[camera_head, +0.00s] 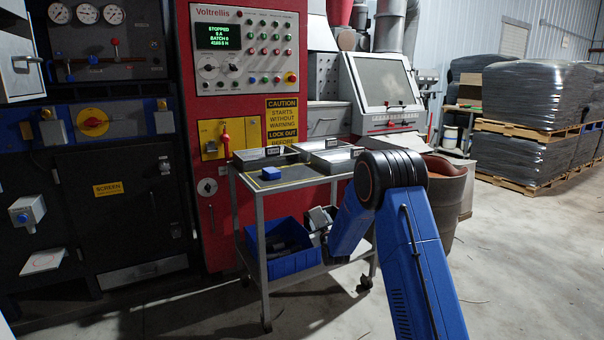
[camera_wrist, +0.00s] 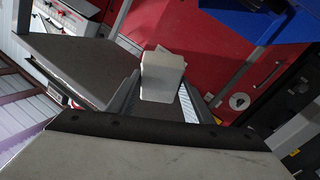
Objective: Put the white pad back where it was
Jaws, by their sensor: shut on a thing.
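The white pad (camera_wrist: 162,77) shows in the wrist view as a small pale block between the two fingers of my gripper (camera_wrist: 160,98). My gripper is shut on it. In the head view my gripper (camera_head: 319,220) is low in front of the cart, between its top and its lower shelf, just right of the blue bin. I cannot make out the pad there, and my arm covers part of that area.
The metal cart (camera_head: 262,188) carries shallow trays (camera_head: 338,160) and a blue block (camera_head: 271,174) on its top. A blue bin (camera_head: 290,265) with dark pieces stands on its lower shelf. The red machine (camera_head: 228,228) is behind. A brown drum (camera_head: 447,190) stands right.

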